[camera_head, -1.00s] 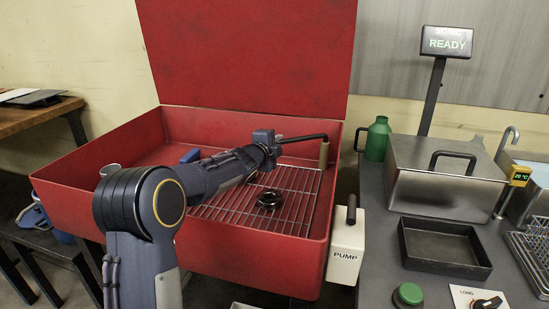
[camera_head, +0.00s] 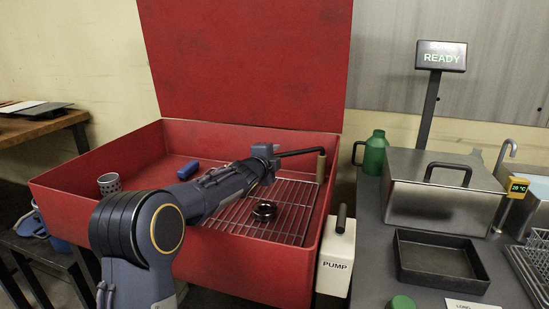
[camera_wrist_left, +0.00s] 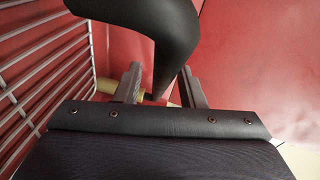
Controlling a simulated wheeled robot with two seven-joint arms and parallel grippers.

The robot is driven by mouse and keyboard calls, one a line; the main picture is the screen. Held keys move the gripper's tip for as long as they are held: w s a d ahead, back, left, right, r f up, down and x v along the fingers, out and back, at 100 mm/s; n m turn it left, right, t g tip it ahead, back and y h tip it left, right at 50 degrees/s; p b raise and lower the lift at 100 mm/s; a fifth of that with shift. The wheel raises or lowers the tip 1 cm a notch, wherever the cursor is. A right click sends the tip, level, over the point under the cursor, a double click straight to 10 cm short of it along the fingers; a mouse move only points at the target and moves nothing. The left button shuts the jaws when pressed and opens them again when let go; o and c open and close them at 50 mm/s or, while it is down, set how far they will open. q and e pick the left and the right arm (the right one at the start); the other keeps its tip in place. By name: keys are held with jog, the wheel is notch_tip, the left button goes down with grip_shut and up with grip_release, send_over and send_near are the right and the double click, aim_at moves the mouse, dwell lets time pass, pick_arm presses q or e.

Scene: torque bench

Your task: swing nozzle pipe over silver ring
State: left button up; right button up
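The nozzle pipe (camera_head: 300,152) is a thin black pipe with a tan end piece (camera_head: 321,166) hanging down over the right part of the red tub. My left gripper (camera_head: 269,154) is at the pipe's left part. In the left wrist view the black pipe (camera_wrist_left: 172,40) curves between my two fingers (camera_wrist_left: 160,85); the fingers stand apart, with a small gap showing on the left. A dark, shiny ring-shaped part (camera_head: 265,210) lies on the wire rack, left of and nearer than the tan end. I see no clearly silver ring. My right gripper is not in view.
The red tub (camera_head: 75,172) has a raised lid and a wire rack (camera_head: 290,222). A blue block (camera_head: 188,170) and a perforated grey cup (camera_head: 109,184) are in its left part. A white PUMP box (camera_head: 336,262) is on its right side, beside the grey bench (camera_head: 370,225).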

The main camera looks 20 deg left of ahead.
pick_arm(q)
jog(key=shift+s, duration=0.1)
jog(key=s+r+b, duration=0.1)
jog(key=s, duration=0.6)
jog(key=shift+s, duration=0.25)
